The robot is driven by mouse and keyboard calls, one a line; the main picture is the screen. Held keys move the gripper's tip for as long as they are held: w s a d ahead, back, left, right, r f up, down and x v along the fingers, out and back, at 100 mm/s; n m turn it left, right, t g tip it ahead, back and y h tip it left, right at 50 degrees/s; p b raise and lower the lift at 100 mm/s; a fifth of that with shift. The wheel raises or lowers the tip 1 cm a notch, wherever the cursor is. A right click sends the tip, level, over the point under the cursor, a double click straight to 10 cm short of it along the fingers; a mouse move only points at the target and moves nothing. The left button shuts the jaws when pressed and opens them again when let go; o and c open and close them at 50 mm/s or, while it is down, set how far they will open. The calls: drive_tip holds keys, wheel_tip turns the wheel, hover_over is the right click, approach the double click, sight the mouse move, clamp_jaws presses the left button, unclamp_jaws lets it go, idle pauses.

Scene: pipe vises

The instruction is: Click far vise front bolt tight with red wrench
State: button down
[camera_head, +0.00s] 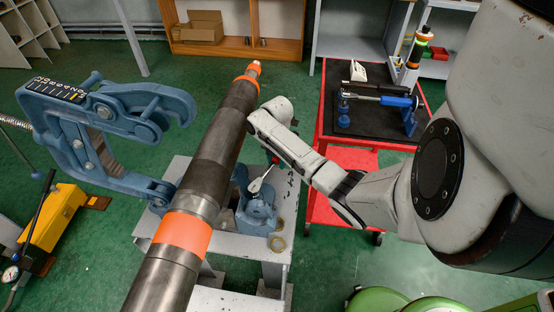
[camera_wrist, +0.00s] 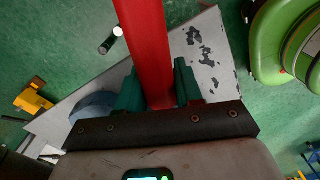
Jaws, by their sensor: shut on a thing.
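A blue pipe vise stands on the grey metal table, with its hinged yoke (camera_head: 95,125) swung to the left and its base (camera_head: 256,212) partly behind the pipe. My gripper (camera_wrist: 160,90) is shut on the red wrench (camera_wrist: 147,40); its green fingers press both sides of the red handle. In the head view, my gripper's fingers are mostly hidden behind my wrist. The wrench's silver end (camera_head: 260,181) shows just above the vise base, to the right of the pipe. I cannot tell whether it is seated on a bolt; the bolt is not clear.
A long dark pipe (camera_head: 212,160) with orange bands runs diagonally past my wrist. The grey table (camera_head: 225,262) lies below. A red cart (camera_head: 345,157) with tools on black matting stands behind to the right.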

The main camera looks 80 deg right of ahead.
drive_tip(key=shift+s+a+m+p, duration=0.25)
drive_tip(key=shift+s+m+p, duration=0.4)
drive_tip(key=shift+p, duration=0.35)
idle(0.8)
drive_tip(key=shift+f, duration=0.1)
drive_tip(key=shift+w+d+n+b, duration=0.2)
drive_tip(key=shift+w+n, duration=0.35)
drive_tip(key=shift+w, duration=0.05)
drive_tip(key=shift+w+d+n+b, duration=0.2)
drive_tip(key=shift+w+n, duration=0.3)
drive_tip(key=shift+w, duration=0.05)
drive_tip(key=shift+r, duration=0.2)
drive_tip(key=shift+r+p, duration=2.2)
drive_tip(key=shift+p, duration=0.2)
